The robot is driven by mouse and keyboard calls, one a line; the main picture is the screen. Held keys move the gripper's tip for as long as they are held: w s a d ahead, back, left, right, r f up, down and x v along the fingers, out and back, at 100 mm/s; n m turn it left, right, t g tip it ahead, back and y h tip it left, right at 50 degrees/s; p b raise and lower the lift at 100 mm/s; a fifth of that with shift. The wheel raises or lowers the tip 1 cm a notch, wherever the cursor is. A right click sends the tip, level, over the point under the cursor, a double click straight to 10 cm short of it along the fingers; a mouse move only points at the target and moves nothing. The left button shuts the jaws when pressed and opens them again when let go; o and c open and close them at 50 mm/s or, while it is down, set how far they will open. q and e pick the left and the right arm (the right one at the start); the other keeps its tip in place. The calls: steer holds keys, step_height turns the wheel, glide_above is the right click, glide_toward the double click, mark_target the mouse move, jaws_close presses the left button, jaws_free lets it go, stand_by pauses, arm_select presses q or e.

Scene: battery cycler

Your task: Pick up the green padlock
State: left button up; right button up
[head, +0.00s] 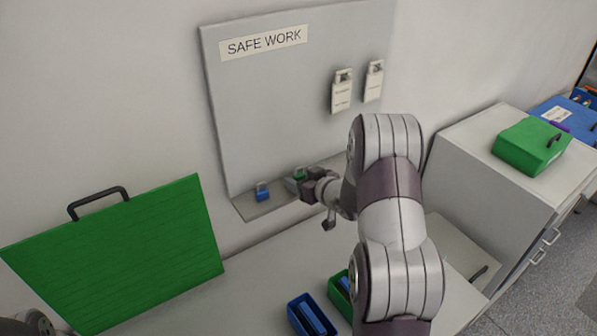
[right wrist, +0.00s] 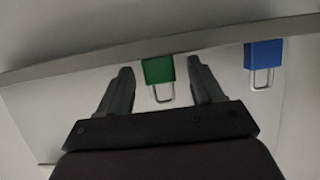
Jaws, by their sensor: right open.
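The green padlock (right wrist: 158,71) sits on the ledge of the grey SAFE WORK board, with its metal shackle toward my gripper in the right wrist view. In the head view the green padlock (head: 299,174) is partly hidden by my right gripper (head: 306,186). My right gripper (right wrist: 162,85) is open, with one finger on each side of the green padlock. I cannot tell whether the fingers touch it. A blue padlock (right wrist: 264,55) stands apart from it on the same ledge; it also shows in the head view (head: 262,191). My left gripper is not clearly in view.
The SAFE WORK board (head: 260,110) carries two hanging tags (head: 342,92). A green case lid (head: 130,255) stands at the left. Below are a blue tray (head: 298,318) and a green tray (head: 336,296). A green box (head: 530,145) sits on the cabinet at right.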

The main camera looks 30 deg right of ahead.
steer(key=shift+d, duration=0.1)
steer(key=c, duration=1.2)
steer(key=shift+r, duration=0.1)
steer(key=shift+w+r+b, duration=0.1)
steer(key=shift+r+b, duration=0.2)
steer(key=r, duration=0.2)
steer(key=s+r+b, duration=0.1)
steer(key=shift+d+r, duration=0.25)
steer(key=shift+r, duration=0.15)
steer(key=s+d+r, duration=0.1)
steer(key=s+r, duration=0.1)
steer(key=s, duration=0.1)
steer(key=s+d+r, duration=0.2)
steer(key=s, duration=0.1)
steer(key=s+d+r, duration=0.1)
steer(key=s+r, duration=0.1)
steer(key=s, duration=0.1)
steer(key=shift+s+d+r+b, duration=0.15)
steer(key=shift+s+d+b, duration=0.15)
steer(key=shift+d+b, duration=0.1)
